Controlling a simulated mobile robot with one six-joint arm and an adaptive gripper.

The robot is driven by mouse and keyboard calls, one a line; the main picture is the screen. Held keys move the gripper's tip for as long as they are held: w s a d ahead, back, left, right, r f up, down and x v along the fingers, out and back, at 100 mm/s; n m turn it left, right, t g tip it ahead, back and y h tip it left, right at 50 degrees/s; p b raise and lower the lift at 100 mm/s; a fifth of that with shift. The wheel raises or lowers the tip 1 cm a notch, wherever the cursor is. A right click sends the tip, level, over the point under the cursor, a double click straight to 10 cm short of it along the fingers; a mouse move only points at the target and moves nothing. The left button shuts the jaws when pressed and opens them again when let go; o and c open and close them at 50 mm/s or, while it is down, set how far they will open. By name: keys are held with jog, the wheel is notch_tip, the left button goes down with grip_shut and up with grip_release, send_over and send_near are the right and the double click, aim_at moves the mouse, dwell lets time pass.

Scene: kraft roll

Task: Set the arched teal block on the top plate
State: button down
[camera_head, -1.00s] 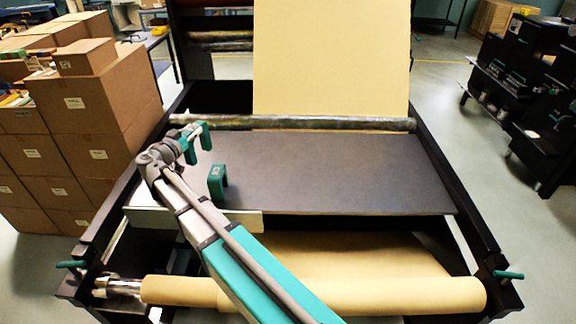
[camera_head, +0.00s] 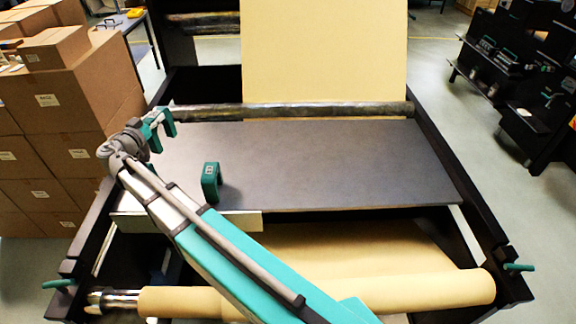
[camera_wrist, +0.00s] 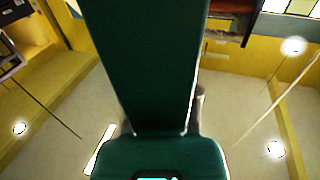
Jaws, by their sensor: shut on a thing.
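An arched teal block (camera_head: 170,127) is at the end of my arm in the head view, with its legs hanging down. My gripper (camera_head: 147,122) is shut on it, over the far left part of the dark top plate (camera_head: 320,160); the block looks raised above the plate. In the wrist view a large dark teal shape (camera_wrist: 148,65), seemingly the held block, fills the middle. The fingertips are too small to make out.
A second arched teal piece (camera_head: 211,182) with a small mark stands near the plate's front left edge. A roller (camera_head: 290,111) runs along the back. A kraft roll (camera_head: 420,292) lies in front. Stacked cartons (camera_head: 70,100) stand left. The plate's middle and right are clear.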

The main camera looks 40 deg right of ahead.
jog(key=shift+d, duration=0.25)
jog(key=shift+s+f, duration=0.15)
jog(key=s+a+f+b, duration=0.1)
jog(key=s+f+b, duration=0.4)
jog(key=s, duration=0.2)
jog(key=s+f+m+g+b, duration=0.1)
jog(key=s+f+b, duration=0.4)
jog(key=s, duration=0.2)
jog(key=shift+s+a+h, duration=0.4)
jog(key=shift+w, duration=0.1)
jog(key=w+f+b, duration=0.9)
jog(key=w, duration=0.4)
jog(key=shift+d, duration=0.45)
